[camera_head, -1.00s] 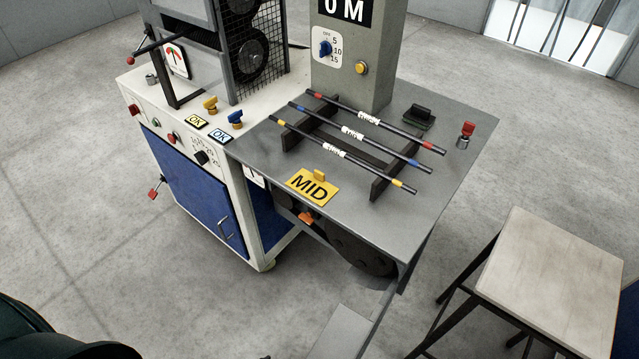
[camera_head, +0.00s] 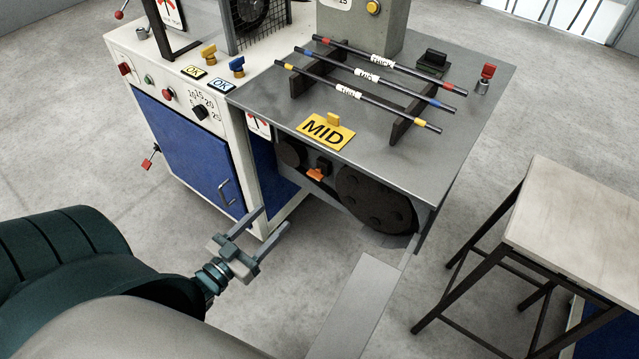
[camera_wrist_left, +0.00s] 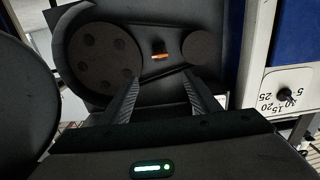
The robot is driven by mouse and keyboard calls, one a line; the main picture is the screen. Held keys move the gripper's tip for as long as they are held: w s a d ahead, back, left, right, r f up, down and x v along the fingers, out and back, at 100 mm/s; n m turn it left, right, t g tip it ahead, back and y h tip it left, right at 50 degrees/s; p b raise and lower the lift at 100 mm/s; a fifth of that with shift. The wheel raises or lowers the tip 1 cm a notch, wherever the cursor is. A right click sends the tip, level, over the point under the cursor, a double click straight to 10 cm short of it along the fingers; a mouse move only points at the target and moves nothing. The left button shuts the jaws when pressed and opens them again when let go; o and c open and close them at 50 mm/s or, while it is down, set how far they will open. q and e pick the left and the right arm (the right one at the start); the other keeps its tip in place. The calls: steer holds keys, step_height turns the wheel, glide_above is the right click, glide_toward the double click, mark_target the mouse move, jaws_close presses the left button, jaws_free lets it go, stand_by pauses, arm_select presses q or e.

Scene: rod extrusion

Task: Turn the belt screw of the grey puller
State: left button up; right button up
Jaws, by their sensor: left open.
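The grey puller (camera_head: 425,185) has a flat grey top. On its front, under the top, an orange belt screw handle (camera_head: 316,174) sits between a large dark pulley (camera_head: 375,200) and a small one (camera_head: 292,153). My left gripper (camera_head: 275,217) is open and empty, below and left of the screw, apart from it. In the left wrist view the orange screw (camera_wrist_left: 160,56) shows beyond the gap between my open fingers (camera_wrist_left: 160,82), with the large pulley (camera_wrist_left: 105,58) to the left and the small one (camera_wrist_left: 202,47) to the right. My right gripper is out of view.
A yellow MID plate (camera_head: 326,133) and a rack (camera_head: 405,122) of striped rods sit on the top. A white and blue cabinet (camera_head: 185,150) adjoins at left. A stool (camera_head: 575,215) stands at right. A grey slab (camera_head: 355,305) extends below the puller.

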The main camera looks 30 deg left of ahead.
mark_target(313, 177)
arm_select(q)
steer(key=shift+w, duration=0.15)
steer(key=w, duration=0.5)
steer(key=w+d, duration=0.1)
steer(key=w, duration=1.1)
steer(key=shift+d, duration=0.2)
steer(key=c, duration=1.1)
